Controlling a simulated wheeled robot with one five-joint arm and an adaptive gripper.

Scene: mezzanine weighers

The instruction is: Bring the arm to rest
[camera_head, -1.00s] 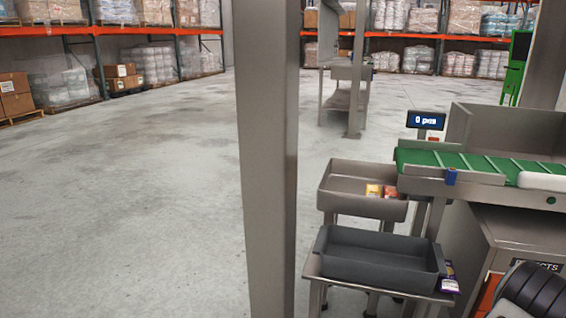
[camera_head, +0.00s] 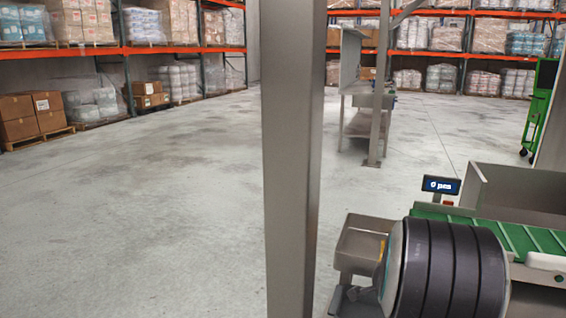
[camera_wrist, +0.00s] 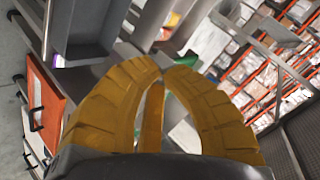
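In the head view a dark ribbed part of my arm (camera_head: 450,268) fills the lower right, in front of the weighing station. The gripper's fingers cannot be made out in the head view.
A grey steel post (camera_head: 290,160) stands close in front. Behind my arm are a metal tray (camera_head: 360,243), a green conveyor (camera_head: 515,238) and a display (camera_head: 441,186). Open concrete floor (camera_head: 150,200) lies to the left, with pallet racks (camera_head: 190,50) behind.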

